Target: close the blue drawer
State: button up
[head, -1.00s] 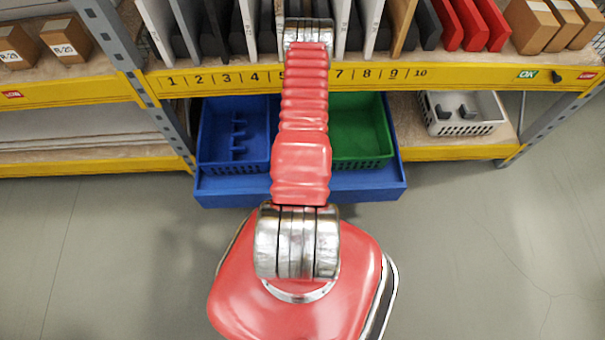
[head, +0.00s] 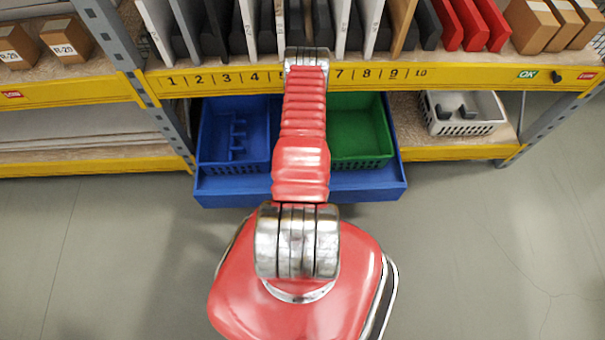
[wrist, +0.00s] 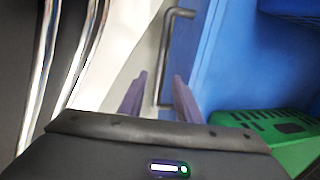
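The blue drawer (head: 225,193) is pulled out below the numbered shelf in the head view. It holds a blue bin (head: 215,135) on the left and a green bin (head: 362,150) on the right. My red arm covers the middle of the drawer front. My gripper (wrist: 160,84) is hidden in the head view. In the wrist view its two purple fingers stand apart, close to a grey bar handle (wrist: 169,45) beside the drawer's blue face (wrist: 207,60). The handle's end shows between the fingers; I cannot tell whether they touch it.
A yellow-edged shelf (head: 215,84) with upright panels runs above the drawer. A grey post (head: 120,55) stands left of it. A white basket (head: 462,128) sits on the lower shelf to the right. The floor (head: 480,235) in front is clear.

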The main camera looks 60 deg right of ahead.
jog(key=shift+w+d+f, duration=0.1)
jog(key=shift+d+f, duration=0.05)
jog(key=shift+f, duration=0.75)
jog(key=shift+w+d+f, duration=0.1)
jog(key=shift+d+f, duration=0.05)
jog(key=shift+f, duration=0.8)
jog(key=shift+w+d+f, duration=0.1)
jog(key=shift+d+f, duration=0.05)
jog(key=shift+f, duration=0.75)
jog(key=shift+c, duration=0.5)
grip_shut()
jog(key=shift+a, duration=0.15)
